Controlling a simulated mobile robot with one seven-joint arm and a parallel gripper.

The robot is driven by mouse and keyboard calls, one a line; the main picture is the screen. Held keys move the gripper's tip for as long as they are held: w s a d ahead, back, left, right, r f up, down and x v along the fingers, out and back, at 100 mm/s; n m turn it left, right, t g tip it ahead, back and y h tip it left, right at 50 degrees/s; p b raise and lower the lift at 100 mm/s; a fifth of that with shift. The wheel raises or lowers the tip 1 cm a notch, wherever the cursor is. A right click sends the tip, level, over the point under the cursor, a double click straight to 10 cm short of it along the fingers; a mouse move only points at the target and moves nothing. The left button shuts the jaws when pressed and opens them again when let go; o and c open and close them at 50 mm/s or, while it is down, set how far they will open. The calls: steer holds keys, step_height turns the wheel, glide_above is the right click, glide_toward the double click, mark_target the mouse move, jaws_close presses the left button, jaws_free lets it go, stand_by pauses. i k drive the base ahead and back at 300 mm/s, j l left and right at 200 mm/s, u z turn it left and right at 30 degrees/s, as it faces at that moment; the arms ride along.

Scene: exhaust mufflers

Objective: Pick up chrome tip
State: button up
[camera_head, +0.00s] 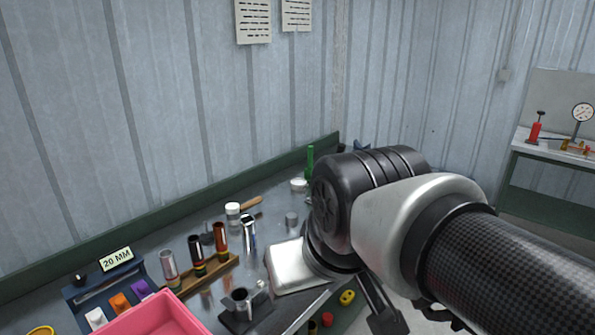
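A shiny chrome tube (249,232), which looks like the chrome tip, stands on the dark workbench (185,232) just right of a wooden rack (207,280). The rack holds a dull silver tip (169,268), a black tip (196,254) and a copper tip (221,239). My arm fills the right side of the view. A dark part that seems to belong to my gripper (382,308) shows below the arm, right of and nearer than the chrome tube, and apart from it. The fingertips are not clear, and I see nothing held.
A silver box-shaped muffler (291,266) lies between the chrome tube and my arm. A dark clamp block (243,304) and a pink bin (158,318) are in front. A white jar (233,210) and a green bottle (310,162) stand behind. The wall closes the back.

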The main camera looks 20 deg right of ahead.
mark_target(247, 224)
steer(key=z, duration=0.3)
steer(key=i+l+u, duration=0.1)
steer(key=u, duration=1.2)
steer(key=i+l, duration=0.1)
steer(key=l, duration=1.7)
steer(key=i, duration=0.05)
